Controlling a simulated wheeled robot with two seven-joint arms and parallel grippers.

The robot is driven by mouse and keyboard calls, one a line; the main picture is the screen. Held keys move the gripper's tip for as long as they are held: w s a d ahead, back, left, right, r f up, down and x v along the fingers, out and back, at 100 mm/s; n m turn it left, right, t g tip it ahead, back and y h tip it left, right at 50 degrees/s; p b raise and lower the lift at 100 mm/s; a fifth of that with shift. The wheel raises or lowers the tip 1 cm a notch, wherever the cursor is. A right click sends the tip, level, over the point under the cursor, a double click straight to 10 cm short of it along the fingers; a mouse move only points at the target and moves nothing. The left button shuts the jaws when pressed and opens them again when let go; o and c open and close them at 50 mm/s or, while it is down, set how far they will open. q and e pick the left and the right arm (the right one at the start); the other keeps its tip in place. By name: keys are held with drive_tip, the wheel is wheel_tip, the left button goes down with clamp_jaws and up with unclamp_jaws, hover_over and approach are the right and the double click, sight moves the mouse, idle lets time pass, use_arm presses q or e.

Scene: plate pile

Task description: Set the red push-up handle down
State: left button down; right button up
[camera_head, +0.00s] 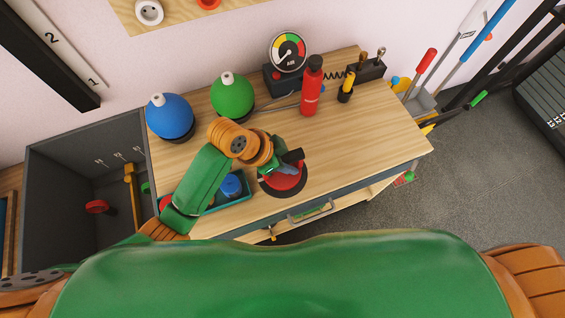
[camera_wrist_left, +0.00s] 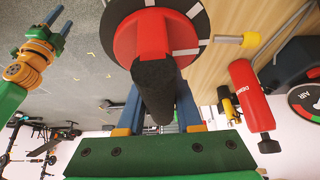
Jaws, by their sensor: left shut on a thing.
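The red push-up handle (camera_head: 286,179) has a round red base and a black grip. It is over a dark round mat (camera_head: 270,191) with white marks on the wooden table. My left gripper (camera_head: 280,167) is shut on the black grip. In the left wrist view, the grip (camera_wrist_left: 153,92) lies between the blue fingers, and the red base (camera_wrist_left: 140,38) overlaps the marked disc (camera_wrist_left: 199,22). I cannot tell whether the base touches the mat. My right gripper (camera_wrist_left: 59,22) shows at the left of the wrist view, fingers apart and empty, away from the table.
A red bottle (camera_head: 311,92), a gauge (camera_head: 288,52), a green ball (camera_head: 232,97) and a blue ball (camera_head: 170,115) stand behind. A teal tray (camera_head: 228,205) with a blue item is left of the mat.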

use_arm(q)
drive_tip(key=w+f, duration=0.1)
drive_tip(key=f, duration=0.1)
drive_tip(key=w+a+f+b, duration=0.1)
drive_tip(key=w, duration=0.1)
drive_tip(key=shift+f, duration=0.4)
wheel_tip(320, 180, down, 3)
drive_tip(key=shift+a+r, duration=0.1)
drive_tip(key=shift+r, duration=0.05)
drive_tip(key=shift+f, duration=0.2)
drive_tip(key=c, duration=0.6)
unclamp_jaws()
drive_tip(key=shift+f, duration=0.1)
